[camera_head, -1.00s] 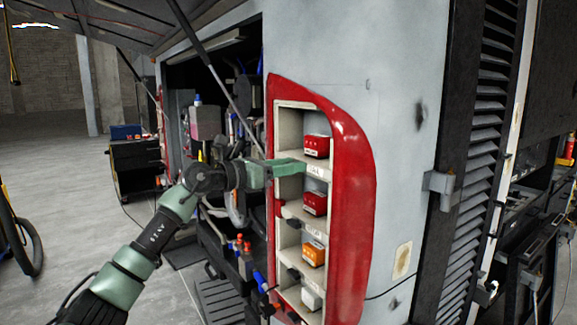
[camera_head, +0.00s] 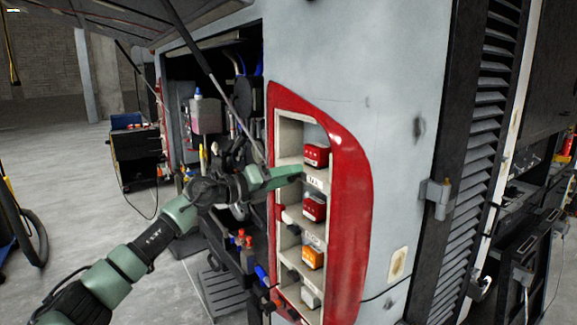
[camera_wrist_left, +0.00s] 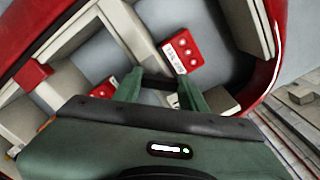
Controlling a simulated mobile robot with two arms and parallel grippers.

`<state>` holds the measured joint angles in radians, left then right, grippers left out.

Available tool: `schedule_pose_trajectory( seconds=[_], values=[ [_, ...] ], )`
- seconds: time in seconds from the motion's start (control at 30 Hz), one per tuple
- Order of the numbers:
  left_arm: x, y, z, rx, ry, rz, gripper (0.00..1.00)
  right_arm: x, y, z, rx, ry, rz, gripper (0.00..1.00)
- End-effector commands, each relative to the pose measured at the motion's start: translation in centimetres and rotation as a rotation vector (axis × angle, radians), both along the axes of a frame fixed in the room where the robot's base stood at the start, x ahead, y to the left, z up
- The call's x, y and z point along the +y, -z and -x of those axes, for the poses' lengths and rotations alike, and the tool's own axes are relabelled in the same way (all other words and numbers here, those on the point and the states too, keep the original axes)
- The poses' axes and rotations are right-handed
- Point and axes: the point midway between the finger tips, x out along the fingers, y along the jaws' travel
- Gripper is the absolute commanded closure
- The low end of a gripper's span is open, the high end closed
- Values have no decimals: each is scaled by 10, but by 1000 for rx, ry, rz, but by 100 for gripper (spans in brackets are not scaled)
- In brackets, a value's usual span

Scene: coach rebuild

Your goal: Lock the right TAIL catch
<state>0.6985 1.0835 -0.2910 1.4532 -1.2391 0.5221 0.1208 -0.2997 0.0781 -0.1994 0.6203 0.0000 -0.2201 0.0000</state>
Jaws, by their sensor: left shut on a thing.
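The red-rimmed tail light housing (camera_head: 352,210) stands on the coach's rear corner, with pale compartments stacked inside. A red lamp block (camera_head: 316,155) sits in the top compartment, and a labelled red lamp block (camera_wrist_left: 182,50) shows in the left wrist view. A small white label (camera_head: 314,182) is on the shelf edge below the top lamp. My left gripper (camera_head: 298,170) reaches into the housing from the left, just below the top lamp. In the left wrist view its fingers (camera_wrist_left: 158,88) close on a dark bar (camera_wrist_left: 158,82), apparently the catch. The catch is mostly hidden. My right gripper is not visible.
Lower compartments hold a second red block (camera_head: 314,207), an orange block (camera_head: 312,257) and a white block (camera_head: 310,297). An open bay with a strut (camera_head: 215,75) lies left of the housing. A black tool cart (camera_head: 137,160) stands farther left.

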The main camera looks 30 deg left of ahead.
Motion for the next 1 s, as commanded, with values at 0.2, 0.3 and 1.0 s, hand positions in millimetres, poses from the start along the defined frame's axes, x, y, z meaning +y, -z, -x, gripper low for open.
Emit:
schedule_pose_trajectory(
  seconds=[0.2, 0.3, 1.0],
  values=[
    [1, -4, 0, 83, -1, 192, 99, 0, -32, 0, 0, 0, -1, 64],
    [1, -4, 0, 118, -1, 278, 99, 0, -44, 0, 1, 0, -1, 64],
    [1, 1, 0, 277, -2, 671, 99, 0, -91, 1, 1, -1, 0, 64]
  ],
)
